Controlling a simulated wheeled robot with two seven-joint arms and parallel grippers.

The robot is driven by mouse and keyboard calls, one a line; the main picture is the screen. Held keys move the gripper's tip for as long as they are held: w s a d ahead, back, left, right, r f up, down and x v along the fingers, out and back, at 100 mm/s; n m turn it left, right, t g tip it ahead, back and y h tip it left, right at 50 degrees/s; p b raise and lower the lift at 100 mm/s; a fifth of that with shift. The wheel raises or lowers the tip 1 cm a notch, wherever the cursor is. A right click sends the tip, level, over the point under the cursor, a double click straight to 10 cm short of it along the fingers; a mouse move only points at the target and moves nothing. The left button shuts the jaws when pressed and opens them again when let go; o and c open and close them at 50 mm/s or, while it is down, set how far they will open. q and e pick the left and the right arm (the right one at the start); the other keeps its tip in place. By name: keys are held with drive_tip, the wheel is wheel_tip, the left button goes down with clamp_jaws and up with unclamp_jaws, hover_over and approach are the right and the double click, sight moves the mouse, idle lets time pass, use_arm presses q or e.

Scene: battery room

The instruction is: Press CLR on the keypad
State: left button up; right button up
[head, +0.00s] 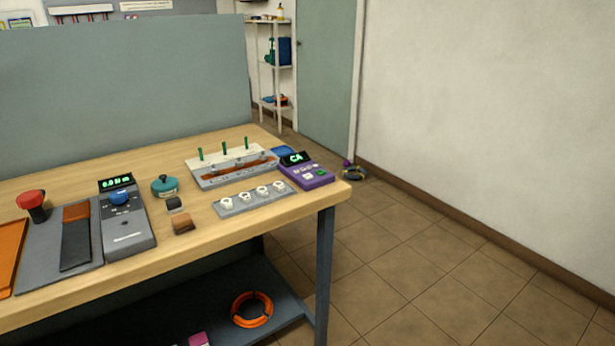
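A purple keypad (318,182) lies near the right end of the wooden workbench, close to the corner. Its black display (295,158) shows green characters that look like "C4" or "CA". Below the display are several small pale buttons and a green one (321,173). The labels are too small to read, so I cannot tell which button is CLR. Neither of my grippers is in view.
Left of the keypad are a grey plate with white rings (239,205) and a board with green pegs (236,176). A grey meter (127,237) stands farther left on the workbench (190,253). Open tiled floor (420,240) lies to the right. A grey-green panel (120,95) rises behind.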

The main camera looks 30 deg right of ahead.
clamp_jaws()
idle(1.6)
